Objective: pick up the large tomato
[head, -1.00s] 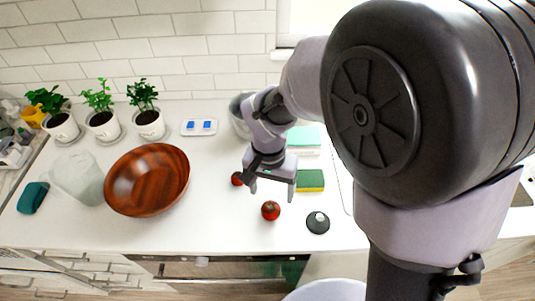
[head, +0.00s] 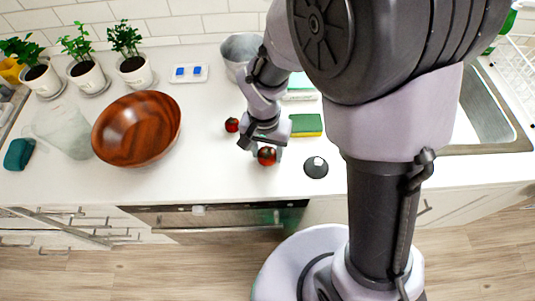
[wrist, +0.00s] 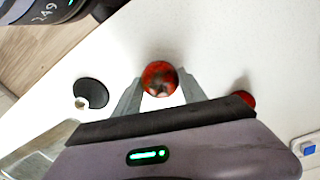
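A red tomato (head: 267,157) stands on the white counter and looks the larger of two; it also shows in the wrist view (wrist: 158,76). My gripper (wrist: 161,79) is open, with one finger on either side of this tomato near the fingertips. Narrow gaps seem to remain, and I cannot tell whether either finger touches it. In the head view my gripper (head: 262,148) partly covers the tomato. A smaller-looking red tomato (head: 232,125) sits to the left and further back. In the wrist view the second tomato (wrist: 244,97) is partly hidden behind my gripper.
A dark round object with a pale top (head: 316,168) stands to the right. A green and yellow sponge (head: 306,125) lies behind it. A wooden bowl (head: 137,128) is at the left, and a grey metal pot (head: 238,50) stands behind. The counter's front edge is close.

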